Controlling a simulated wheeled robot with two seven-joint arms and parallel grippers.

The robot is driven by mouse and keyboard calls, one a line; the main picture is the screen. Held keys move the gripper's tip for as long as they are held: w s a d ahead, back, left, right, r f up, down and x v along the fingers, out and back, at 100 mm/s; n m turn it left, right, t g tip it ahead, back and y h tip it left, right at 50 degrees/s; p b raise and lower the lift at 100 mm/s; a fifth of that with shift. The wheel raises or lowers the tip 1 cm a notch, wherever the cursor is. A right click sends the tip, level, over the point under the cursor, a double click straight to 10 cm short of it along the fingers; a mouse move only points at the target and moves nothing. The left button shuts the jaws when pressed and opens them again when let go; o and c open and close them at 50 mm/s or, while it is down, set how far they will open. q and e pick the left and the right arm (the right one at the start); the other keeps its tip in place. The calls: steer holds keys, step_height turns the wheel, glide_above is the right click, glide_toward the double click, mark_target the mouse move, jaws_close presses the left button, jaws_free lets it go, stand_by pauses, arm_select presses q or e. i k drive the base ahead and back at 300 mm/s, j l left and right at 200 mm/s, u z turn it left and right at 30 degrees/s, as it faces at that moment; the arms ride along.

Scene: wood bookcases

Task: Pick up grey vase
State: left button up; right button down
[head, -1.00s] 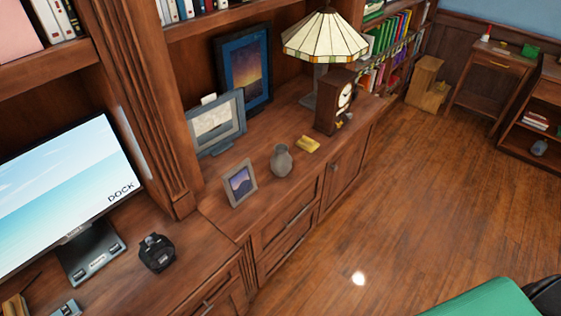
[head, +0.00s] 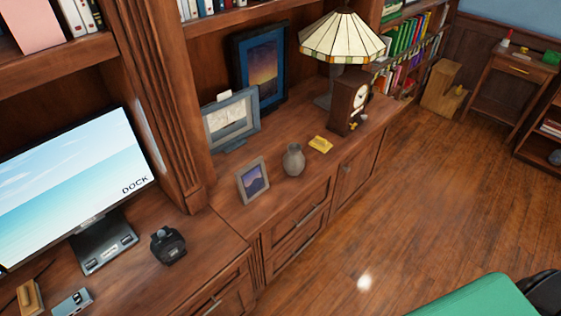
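The grey vase (head: 293,160) is small and round-bellied with a narrow neck. It stands upright on the wooden cabinet top (head: 232,216), near its front edge. A small framed photo (head: 253,181) stands just left of it, and a yellow object (head: 320,144) lies just right of it. Neither of my grippers shows in the head view, and nothing touches the vase from my side.
Behind the vase stand a grey picture frame (head: 232,119), a dark-framed picture (head: 260,67), a lamp (head: 342,38) and a clock (head: 348,104). A monitor (head: 77,182) and black object (head: 168,245) are at left. The wood floor (head: 410,215) in front is clear. A green surface (head: 478,300) is at lower right.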

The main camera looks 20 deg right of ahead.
mark_target(293, 160)
steer(key=i+l+u, duration=0.1)
steer(key=l+u, duration=0.65)
steer(key=i+l+u, duration=0.1)
steer(key=l+u, duration=0.35)
steer(key=l, duration=0.4)
steer(key=k+l+u, duration=0.1)
steer(key=l, duration=0.35)
steer(key=l+u, duration=0.1)
steer(key=l, duration=0.4)
steer(key=k+l, duration=0.1)
steer(key=l, duration=0.35)
steer(key=k+l+u, duration=0.15)
steer(key=l, duration=0.3)
steer(key=i+l, duration=0.05)
